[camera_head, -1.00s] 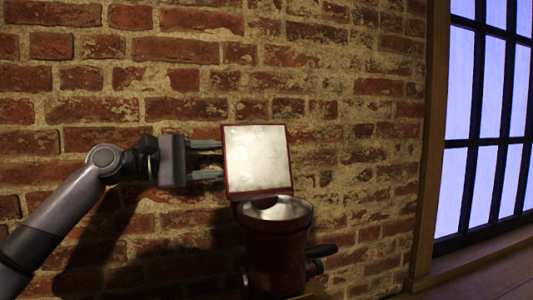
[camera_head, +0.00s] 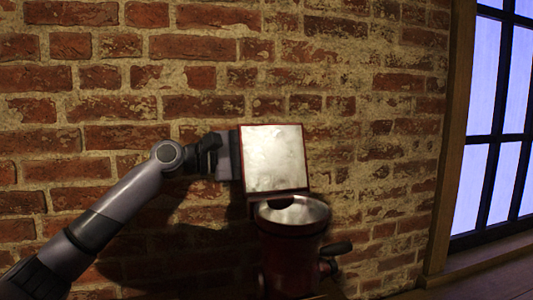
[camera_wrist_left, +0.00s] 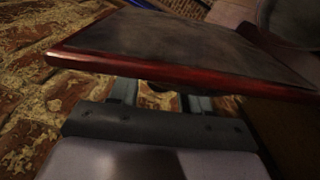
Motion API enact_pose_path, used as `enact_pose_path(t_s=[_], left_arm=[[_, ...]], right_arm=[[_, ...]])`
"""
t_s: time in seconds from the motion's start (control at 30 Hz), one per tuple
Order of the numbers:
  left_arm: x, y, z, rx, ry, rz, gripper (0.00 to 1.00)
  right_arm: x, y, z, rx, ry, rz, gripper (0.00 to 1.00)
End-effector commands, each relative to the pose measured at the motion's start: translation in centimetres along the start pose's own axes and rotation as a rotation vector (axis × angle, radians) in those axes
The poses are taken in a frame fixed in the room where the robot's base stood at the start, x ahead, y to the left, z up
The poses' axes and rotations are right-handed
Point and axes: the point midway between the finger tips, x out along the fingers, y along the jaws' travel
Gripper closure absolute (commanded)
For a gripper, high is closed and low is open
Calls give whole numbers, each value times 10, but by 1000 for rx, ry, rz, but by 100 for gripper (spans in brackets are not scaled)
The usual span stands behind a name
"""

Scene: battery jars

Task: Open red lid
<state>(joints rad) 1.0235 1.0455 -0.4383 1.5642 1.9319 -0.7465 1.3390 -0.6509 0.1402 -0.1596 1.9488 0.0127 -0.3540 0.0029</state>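The red lid (camera_head: 274,158) stands raised, nearly upright, at the back of the dark red jar (camera_head: 290,250), with its pale inner face showing. The jar's round metal mouth (camera_head: 293,212) is uncovered. My left gripper (camera_head: 227,156) is at the lid's left edge in the head view, its fingers hidden behind the lid. In the left wrist view the lid (camera_wrist_left: 200,48) has a red rim and spans the picture. The two fingers of the gripper (camera_wrist_left: 160,98) are apart and reach under the rim, with nothing seen between them; their tips are hidden. My right gripper is out of view.
A brick wall (camera_head: 110,75) stands close behind the jar and my left arm. A dark handle (camera_head: 338,249) sticks out at the jar's right. A barred window (camera_head: 495,130) with a wooden frame is at the right.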

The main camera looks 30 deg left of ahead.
Motion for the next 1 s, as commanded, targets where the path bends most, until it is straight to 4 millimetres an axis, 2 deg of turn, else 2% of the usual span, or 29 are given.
enact_pose_path(t_s=[0.03,0.13,0.17,0.33,0.6,0.9,0.93,0.97,1.0], left_arm=[[0,0,0,0,0,0,65],[0,0,0,0,0,0,98],[0,0,0,0,0,0,100],[0,1,2,16,-1,-1,100],[0,10,18,207,-2,-2,100],[0,9,19,225,-2,-2,100],[0,9,19,224,-2,-2,67],[0,9,19,224,-2,-2,57],[0,9,19,224,-2,-2,52]], right_arm=[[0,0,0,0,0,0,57],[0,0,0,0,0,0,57],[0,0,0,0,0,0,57],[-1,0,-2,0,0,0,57],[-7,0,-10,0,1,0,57],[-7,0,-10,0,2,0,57],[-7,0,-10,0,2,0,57],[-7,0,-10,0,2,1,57],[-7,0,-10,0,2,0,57]])
